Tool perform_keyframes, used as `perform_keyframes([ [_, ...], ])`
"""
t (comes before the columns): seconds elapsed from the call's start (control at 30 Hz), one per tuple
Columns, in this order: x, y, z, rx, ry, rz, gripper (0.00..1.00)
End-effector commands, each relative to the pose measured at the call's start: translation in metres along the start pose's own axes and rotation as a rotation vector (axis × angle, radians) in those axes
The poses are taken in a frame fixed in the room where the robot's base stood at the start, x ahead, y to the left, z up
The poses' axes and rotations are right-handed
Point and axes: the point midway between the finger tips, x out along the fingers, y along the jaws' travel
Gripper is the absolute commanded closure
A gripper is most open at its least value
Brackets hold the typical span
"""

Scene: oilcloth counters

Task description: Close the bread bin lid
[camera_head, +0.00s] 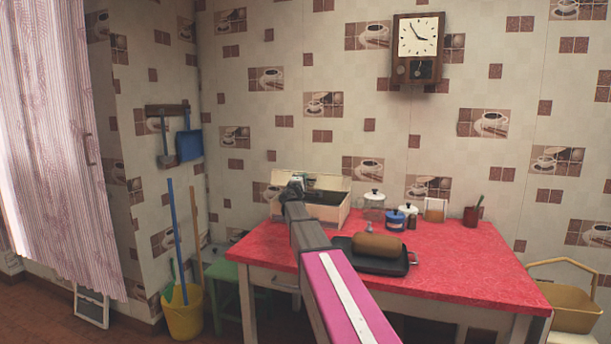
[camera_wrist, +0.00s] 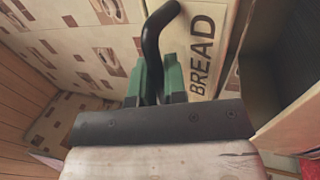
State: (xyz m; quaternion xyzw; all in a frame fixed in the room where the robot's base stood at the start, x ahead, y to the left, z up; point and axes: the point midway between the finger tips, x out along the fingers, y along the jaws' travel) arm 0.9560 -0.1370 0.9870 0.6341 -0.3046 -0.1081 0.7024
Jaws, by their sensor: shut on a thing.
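The bread bin (camera_head: 328,214) is a pale wooden box at the back left of the red table. Its lid (camera_head: 328,182) stands raised at the back, and the dark inside shows. In the wrist view the lid (camera_wrist: 213,30) carries the word BREAD, and the bin's dark inside is at the right. A black curved handle (camera_wrist: 152,42) sits between the green fingers of my gripper (camera_wrist: 157,66), which is shut on it. In the head view my gripper (camera_head: 294,186) is at the left part of the bin, and my arm hides some of the bin's front.
The red table (camera_head: 470,262) holds a black tray (camera_head: 345,243) with a brown loaf (camera_head: 377,246), right of my arm. Glass jars (camera_head: 374,203), a blue pot (camera_head: 395,220) and a red cup (camera_head: 471,216) stand behind it. A green stool (camera_head: 228,271) and yellow bucket (camera_head: 184,318) are left.

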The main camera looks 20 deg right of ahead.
Motion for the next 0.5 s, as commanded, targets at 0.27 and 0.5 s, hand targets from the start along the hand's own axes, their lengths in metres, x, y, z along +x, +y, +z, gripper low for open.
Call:
perform_keyframes([
  [0.27, -0.02, -0.025, -0.005, -0.009, 0.0, 0.086, 1.0],
  [0.5, -0.035, -0.05, -0.006, -0.007, -0.002, 0.185, 1.0],
])
